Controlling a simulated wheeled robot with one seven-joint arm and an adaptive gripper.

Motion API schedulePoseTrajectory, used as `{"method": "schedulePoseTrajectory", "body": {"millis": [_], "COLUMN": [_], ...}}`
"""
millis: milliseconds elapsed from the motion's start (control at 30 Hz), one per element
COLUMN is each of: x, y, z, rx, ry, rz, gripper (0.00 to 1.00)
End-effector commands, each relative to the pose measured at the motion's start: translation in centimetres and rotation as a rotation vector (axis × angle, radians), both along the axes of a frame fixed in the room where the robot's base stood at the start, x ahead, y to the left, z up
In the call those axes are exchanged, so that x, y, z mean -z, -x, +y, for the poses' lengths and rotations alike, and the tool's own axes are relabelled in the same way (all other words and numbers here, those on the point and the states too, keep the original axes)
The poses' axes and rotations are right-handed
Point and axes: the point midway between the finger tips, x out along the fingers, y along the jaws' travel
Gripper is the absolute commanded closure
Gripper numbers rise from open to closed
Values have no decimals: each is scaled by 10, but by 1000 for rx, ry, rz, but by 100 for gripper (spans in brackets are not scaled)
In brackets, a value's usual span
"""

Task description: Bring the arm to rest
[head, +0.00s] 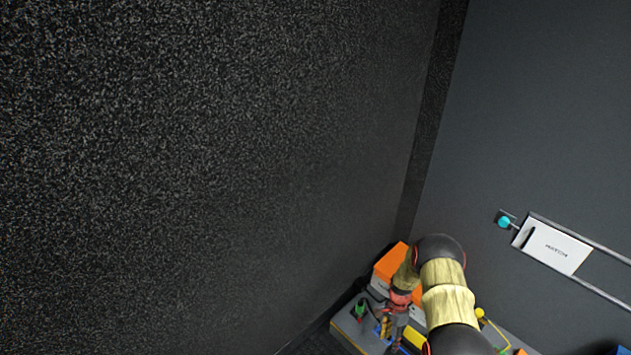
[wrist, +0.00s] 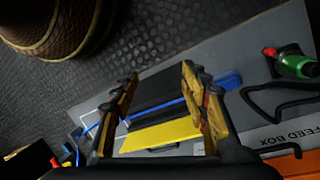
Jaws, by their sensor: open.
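My gripper shows low in the head view (head: 388,332) and close up in the wrist view (wrist: 162,78). Its two yellow-and-dark fingers are spread wide, with nothing held between them. My arm, gold and black, reaches down over a grey worktop (wrist: 232,62) at the bottom of the head view. Beyond and below the open fingers, the wrist view shows a black flat-sided thing (wrist: 165,88) and a yellow panel (wrist: 160,134). I cannot tell the gap between the fingertips and these things.
An orange box (head: 392,260) stands at the worktop's far end. A green item with a red top (wrist: 296,66) and a black loop handle (wrist: 262,98) show at right in the wrist view. A white panel on rails (head: 552,246) and a teal knob (head: 504,222) are on the grey wall.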

Motion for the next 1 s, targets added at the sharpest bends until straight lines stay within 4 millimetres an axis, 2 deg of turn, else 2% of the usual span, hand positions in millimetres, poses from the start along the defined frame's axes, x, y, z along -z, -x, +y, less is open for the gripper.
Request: {"method": "schedulePoseTrajectory", "body": {"millis": [33, 367, 500, 800, 1000], "x": [-28, -201, -271, -405, -480], "y": [-1, 16, 30, 75, 115], "z": [1, 16, 24, 41, 53], "rx": [-66, -501, -647, -910, -1047], "ry": [-19, -142, -172, -198, -186], "rz": [-2, -28, -54, -126, -185], "gripper": [55, 55, 55, 55, 55]}}
